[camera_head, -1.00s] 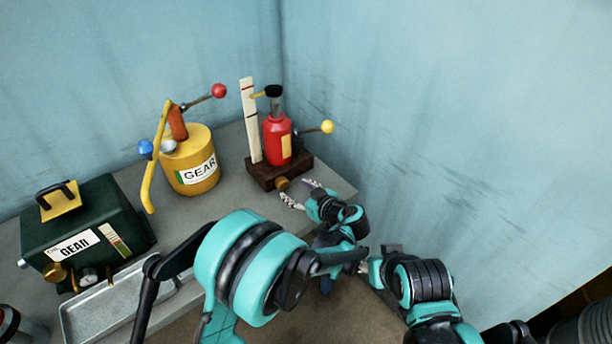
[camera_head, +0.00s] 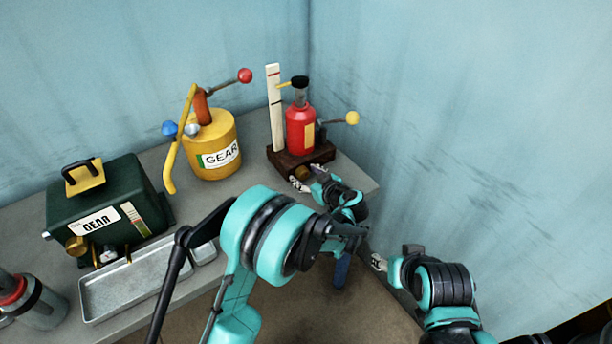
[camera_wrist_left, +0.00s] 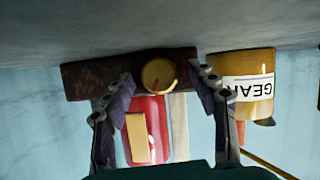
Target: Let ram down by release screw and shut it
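The red bottle jack (camera_head: 299,132) stands upright on a dark brown base (camera_head: 284,159) near the back corner. Its ram rises to a black cap (camera_head: 299,81). A white scale strip (camera_head: 275,110) with red and black marks stands beside it. The round brass release screw (camera_wrist_left: 158,74) is at the base's front. My left gripper (camera_head: 306,177) is at that screw. In the left wrist view its open fingers (camera_wrist_left: 164,88) stand apart on either side of the screw, with visible gaps. My right gripper (camera_head: 373,261) is low at the right, away from the jack; its fingers are too small to judge.
A yellow GEAR can (camera_head: 225,142) stands left of the jack. The jack's yellow-knobbed lever (camera_head: 352,118) sticks out right. Blue walls close the back and right.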

